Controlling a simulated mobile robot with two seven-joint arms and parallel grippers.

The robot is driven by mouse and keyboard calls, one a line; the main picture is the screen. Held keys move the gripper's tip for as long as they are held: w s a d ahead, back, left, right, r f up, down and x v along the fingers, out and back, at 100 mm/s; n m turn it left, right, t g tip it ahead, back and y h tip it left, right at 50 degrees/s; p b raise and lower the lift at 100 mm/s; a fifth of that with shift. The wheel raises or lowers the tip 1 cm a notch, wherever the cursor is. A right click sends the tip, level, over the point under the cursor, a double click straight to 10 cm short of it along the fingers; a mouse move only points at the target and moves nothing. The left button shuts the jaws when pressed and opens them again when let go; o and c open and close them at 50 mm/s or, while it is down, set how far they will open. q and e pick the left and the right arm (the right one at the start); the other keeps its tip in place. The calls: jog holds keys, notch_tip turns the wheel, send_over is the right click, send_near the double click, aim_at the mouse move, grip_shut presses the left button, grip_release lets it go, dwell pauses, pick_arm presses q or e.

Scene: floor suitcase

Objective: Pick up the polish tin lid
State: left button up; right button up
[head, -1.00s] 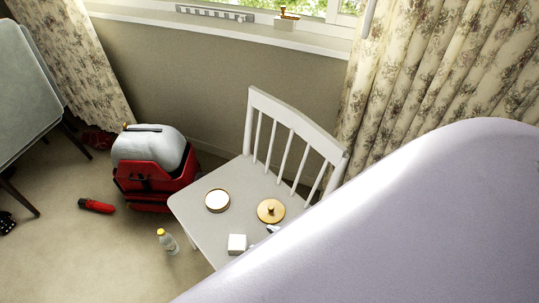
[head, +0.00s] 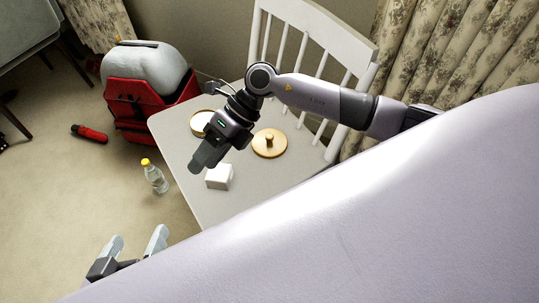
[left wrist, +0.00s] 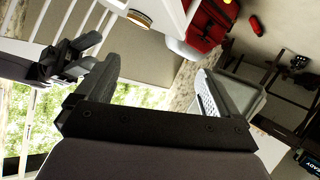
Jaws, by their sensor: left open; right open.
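The polish tin lid appears to be the round golden disc with a small knob (head: 269,143), lying flat on the white chair's seat (head: 240,205) in the head view. A round tin with a pale inside and golden rim (head: 198,124) lies left of it, partly hidden by my right gripper. My right gripper (head: 199,158) is over the seat, left of the lid and apart from it, holding nothing visible. My left gripper (head: 137,240) is open and empty, low in front of the chair. Its spread fingers show in the left wrist view (left wrist: 160,85).
A white box (head: 219,176) stands on the seat just below my right gripper. The chair's slatted back rises behind the lid. A bottle with a yellow cap (head: 155,177), a red torch-like object (head: 89,133) and a red suitcase (head: 125,95) are on the floor.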

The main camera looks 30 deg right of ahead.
jog(key=w+d+f+t+h+b, duration=0.1)
jog(key=w+d+f+h+b, duration=0.3)
jog(key=d, duration=0.5)
jog(key=h+b, duration=0.2)
jog(key=h, duration=0.4)
send_over(270, 136)
jog(key=shift+f+t, duration=0.15)
jog(key=shift+t, duration=0.15)
jog(key=shift+d+f, duration=0.15)
jog(key=shift+f, duration=0.25)
jog(key=f+b, duration=0.1)
jog(key=f, duration=0.1)
jog(key=f+b, duration=0.1)
jog(key=f, duration=0.2)
jog(key=shift+a+f+b, duration=0.2)
jog(key=shift+f+b, duration=0.1)
jog(key=shift+f, duration=0.05)
pick_arm(q)
jog(key=f, duration=0.1)
jog(key=f+m+t, duration=0.1)
jog(key=f, duration=0.1)
jog(key=shift+s+d+f+h, duration=0.15)
jog(key=shift+d+f+h, duration=0.05)
jog(key=shift+h, duration=0.2)
pick_arm(e)
grip_shut()
